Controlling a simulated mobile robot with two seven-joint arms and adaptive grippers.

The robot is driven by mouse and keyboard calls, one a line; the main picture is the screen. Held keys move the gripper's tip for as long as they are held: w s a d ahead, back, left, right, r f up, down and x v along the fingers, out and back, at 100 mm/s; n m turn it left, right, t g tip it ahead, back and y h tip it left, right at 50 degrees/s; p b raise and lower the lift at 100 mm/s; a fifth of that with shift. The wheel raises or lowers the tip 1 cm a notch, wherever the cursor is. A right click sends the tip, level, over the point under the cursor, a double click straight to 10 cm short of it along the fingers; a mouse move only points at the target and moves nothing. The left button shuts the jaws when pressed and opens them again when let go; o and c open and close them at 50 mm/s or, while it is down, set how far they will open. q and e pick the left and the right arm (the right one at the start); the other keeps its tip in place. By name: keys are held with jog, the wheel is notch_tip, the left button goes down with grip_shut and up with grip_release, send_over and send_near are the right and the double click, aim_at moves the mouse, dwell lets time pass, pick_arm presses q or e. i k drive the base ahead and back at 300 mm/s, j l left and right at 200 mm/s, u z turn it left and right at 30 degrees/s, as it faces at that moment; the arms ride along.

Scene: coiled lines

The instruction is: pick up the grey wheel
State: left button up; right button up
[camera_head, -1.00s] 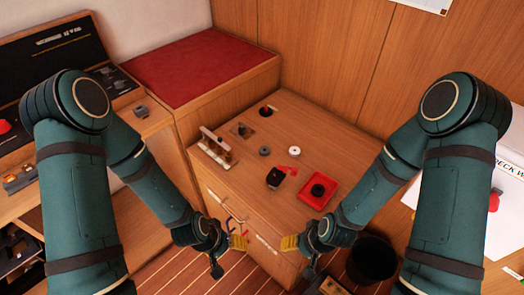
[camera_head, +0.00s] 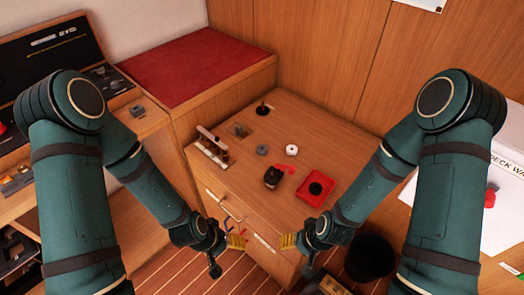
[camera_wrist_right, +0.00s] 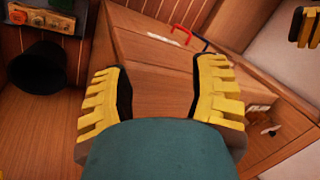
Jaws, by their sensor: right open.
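The grey wheel (camera_head: 262,150) is a small grey ring lying flat on the wooden cabinet top, left of a white wheel (camera_head: 292,150). My right gripper (camera_head: 288,241) is in front of the cabinet, well apart from the wheel. In the right wrist view its two yellow-padded fingers (camera_wrist_right: 162,95) are spread with nothing between them. My left gripper (camera_head: 237,241) is also in front of the cabinet; its finger gap is not clear. Part of its yellow fingers shows in the right wrist view (camera_wrist_right: 305,27). The grey wheel is not visible there.
A red tray (camera_head: 329,181) holds a black wheel (camera_head: 316,188). A dark object (camera_head: 272,178) stands beside it. A wooden rack (camera_head: 211,147) stands at the left edge, and a black-knobbed peg (camera_head: 262,109) behind. A black bin (camera_head: 371,257) is at the cabinet's right.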

aim_at(261, 149)
jog(key=i+j+u, duration=0.1)
jog(key=u, duration=0.25)
jog(key=i+j+u, duration=0.15)
jog(key=u, duration=0.2)
jog(key=i+j+u, duration=0.15)
jog(key=u, duration=0.2)
